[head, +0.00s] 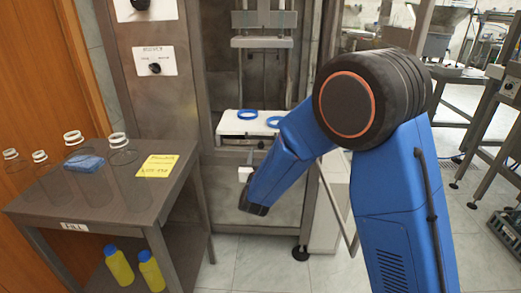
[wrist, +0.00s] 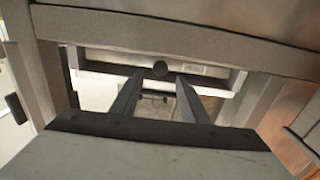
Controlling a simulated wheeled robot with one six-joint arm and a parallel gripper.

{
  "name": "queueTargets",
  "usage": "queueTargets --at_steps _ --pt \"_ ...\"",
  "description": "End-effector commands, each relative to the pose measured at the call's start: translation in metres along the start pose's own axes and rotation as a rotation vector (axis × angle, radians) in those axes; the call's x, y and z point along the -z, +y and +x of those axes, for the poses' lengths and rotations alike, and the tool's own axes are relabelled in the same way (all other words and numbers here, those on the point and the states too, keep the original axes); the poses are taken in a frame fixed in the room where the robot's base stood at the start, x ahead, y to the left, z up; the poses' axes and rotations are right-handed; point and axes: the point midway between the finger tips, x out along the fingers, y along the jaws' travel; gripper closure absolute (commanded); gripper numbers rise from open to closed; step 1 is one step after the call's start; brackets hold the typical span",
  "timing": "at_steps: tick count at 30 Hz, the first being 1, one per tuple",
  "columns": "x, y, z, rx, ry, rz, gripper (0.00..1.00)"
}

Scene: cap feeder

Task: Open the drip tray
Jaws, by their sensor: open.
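My gripper (wrist: 159,77) is open and empty, with one finger on each side of the knob and the tips close to the panel. I cannot tell whether the fingers touch it.
Blue rings (head: 247,114) lie on a white surface (head: 234,127) in the machine. A side table (head: 120,203) at left holds clear bottles, a blue cloth (head: 84,163) and a yellow note (head: 158,166). Yellow bottles (head: 150,270) stand below. Tiled floor is open in front of the machine.

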Motion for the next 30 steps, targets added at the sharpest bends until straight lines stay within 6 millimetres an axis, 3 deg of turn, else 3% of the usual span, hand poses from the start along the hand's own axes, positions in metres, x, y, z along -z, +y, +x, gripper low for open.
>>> queueTargets --at_steps 3,9,22,27,30 --pt "-0.001 0.001 0.020 -0.001 0.000 -0.001 0.59" --pt "0.000 0.001 0.042 -0.001 0.000 -0.001 0.59" --pt "0.000 0.000 0.049 0.001 0.000 -0.001 0.59" --pt "0.000 0.000 0.049 0.001 0.000 -0.001 0.99" --pt "0.000 0.000 0.049 0.001 0.000 -0.001 1.00"
